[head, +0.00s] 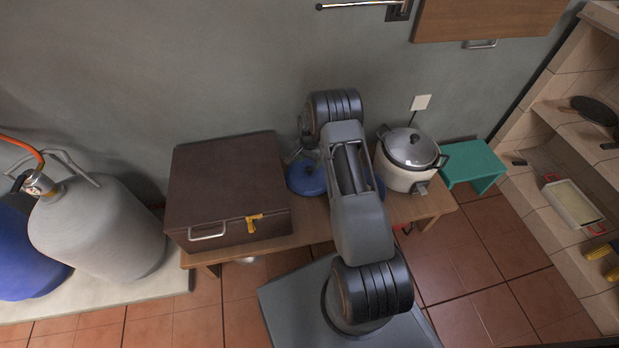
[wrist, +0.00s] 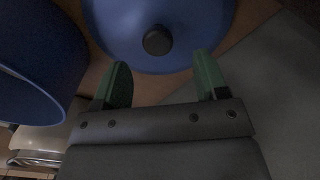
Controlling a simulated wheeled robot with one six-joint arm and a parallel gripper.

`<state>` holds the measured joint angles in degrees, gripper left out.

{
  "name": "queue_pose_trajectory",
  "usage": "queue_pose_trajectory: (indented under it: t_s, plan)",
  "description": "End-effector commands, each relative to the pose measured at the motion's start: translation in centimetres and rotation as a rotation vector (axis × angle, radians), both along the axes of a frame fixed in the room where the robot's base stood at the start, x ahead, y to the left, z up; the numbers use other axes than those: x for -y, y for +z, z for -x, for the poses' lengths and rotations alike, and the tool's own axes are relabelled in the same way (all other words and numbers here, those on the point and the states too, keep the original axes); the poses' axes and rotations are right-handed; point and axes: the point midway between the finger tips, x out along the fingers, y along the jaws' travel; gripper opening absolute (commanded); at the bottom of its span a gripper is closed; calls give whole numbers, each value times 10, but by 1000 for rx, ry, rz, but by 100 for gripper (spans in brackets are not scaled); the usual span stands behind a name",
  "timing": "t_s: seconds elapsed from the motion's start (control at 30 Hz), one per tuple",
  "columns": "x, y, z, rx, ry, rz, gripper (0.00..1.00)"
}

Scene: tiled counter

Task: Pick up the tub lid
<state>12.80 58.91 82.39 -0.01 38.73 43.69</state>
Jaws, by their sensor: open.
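The tub lid is a blue disc with a dark round knob. In the wrist view the lid (wrist: 122,32) fills the top middle, with its knob in front of my gripper. In the head view the lid (head: 306,182) rests on the wooden bench, partly covered by my arm. My gripper (wrist: 161,74) is open and empty, its two green fingers apart and pointing toward the lid's near edge, one to each side of the knob's line. A blue open tub (wrist: 38,62) stands at the left of the wrist view; in the head view my arm hides most of it.
On the bench (head: 316,228), a brown case (head: 228,175) with a yellow latch stands left of the lid. A rice cooker (head: 409,175) stands to the right, with a teal stool (head: 470,160) beyond. The grey wall (head: 230,80) is close behind. Gas cylinders (head: 98,228) stand far left.

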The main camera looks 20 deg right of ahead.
Motion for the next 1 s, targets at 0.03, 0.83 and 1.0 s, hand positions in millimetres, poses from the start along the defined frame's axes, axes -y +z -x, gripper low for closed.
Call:
queue_pose_trajectory:
  t_s: [0.03,0.83,1.0]
  plan:
    - [0,-2,0,0,0,0,67]
    - [0,-54,3,1,0,0,66]
    - [0,-54,3,0,0,0,50]
